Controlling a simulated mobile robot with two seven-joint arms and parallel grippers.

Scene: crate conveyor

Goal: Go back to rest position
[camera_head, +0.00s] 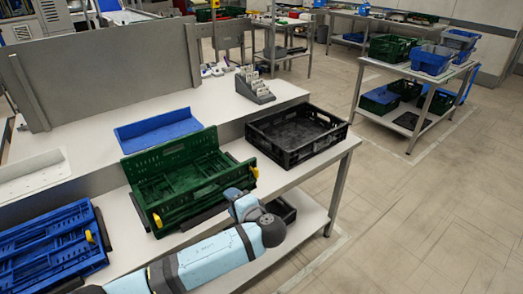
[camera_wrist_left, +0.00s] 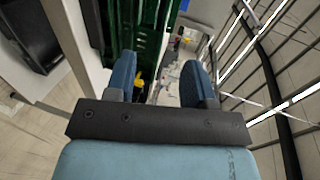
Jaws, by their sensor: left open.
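My left arm reaches in from the bottom of the head view. Its left gripper (camera_head: 238,200) is beside the right end of a green crate (camera_head: 162,211), close to its near corner; I cannot tell whether they touch. In the left wrist view the two blue fingers of the left gripper (camera_wrist_left: 160,82) stand apart with nothing held between them. The green crate also shows in the left wrist view (camera_wrist_left: 150,22), beyond the fingers. My right gripper is in neither view.
A black crate (camera_head: 290,147) stands right of the green one, a folded blue crate (camera_head: 48,250) to the left. A blue tray (camera_head: 160,128) and a grey holder (camera_head: 256,88) lie behind. A shelf table (camera_head: 398,70) with crates stands far right; the floor between is clear.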

